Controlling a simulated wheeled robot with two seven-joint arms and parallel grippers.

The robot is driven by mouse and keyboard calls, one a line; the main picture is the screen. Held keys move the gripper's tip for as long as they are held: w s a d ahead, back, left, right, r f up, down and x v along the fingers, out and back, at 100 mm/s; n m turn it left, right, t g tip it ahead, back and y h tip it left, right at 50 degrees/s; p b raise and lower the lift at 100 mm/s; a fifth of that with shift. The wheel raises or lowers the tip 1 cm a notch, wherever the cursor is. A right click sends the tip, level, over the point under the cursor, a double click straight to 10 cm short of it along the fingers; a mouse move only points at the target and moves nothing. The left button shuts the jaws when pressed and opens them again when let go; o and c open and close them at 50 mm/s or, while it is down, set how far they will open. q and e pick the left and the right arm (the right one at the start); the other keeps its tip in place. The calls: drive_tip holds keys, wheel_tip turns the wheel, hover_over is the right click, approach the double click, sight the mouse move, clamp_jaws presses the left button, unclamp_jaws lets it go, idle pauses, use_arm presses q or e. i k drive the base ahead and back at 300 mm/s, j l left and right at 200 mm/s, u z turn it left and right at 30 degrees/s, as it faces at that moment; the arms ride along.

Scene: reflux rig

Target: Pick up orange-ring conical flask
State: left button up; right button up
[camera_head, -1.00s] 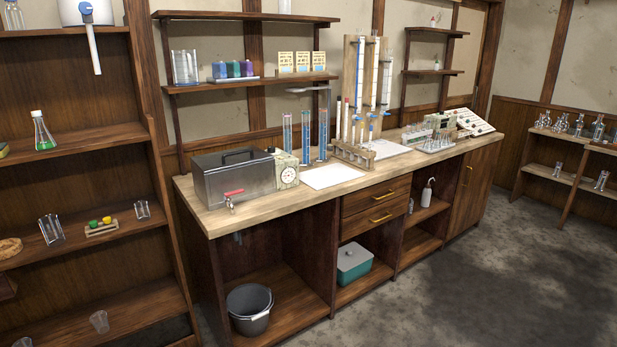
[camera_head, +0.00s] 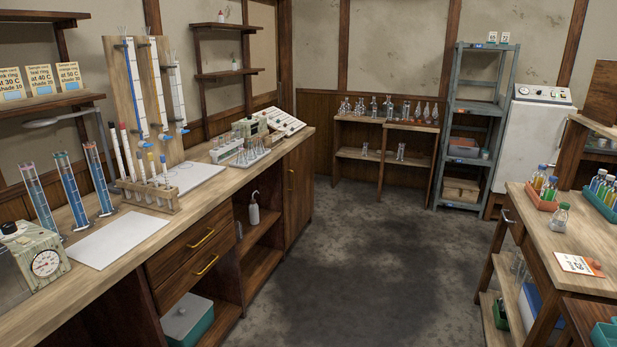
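I cannot make out an orange ring on any flask from here. Several small clear glass vessels (camera_head: 388,107) stand on the top of the low wooden shelf unit at the far wall, too small to tell their kinds apart. Another glass vessel (camera_head: 401,152) stands on the shelf below. A group of small glass pieces (camera_head: 246,156) sits towards the far end of the left counter. Neither of my grippers is in view.
The long wooden counter (camera_head: 122,262) runs along the left with cylinders, a test-tube rack (camera_head: 150,198) and burettes. A wooden bench (camera_head: 570,238) stands at the right. A grey shelf rack (camera_head: 472,130) is at the back. The floor (camera_head: 385,265) between them is clear.

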sight(260, 149)
drive_tip(key=i+l+z, duration=0.1)
drive_tip(key=i, duration=1.25)
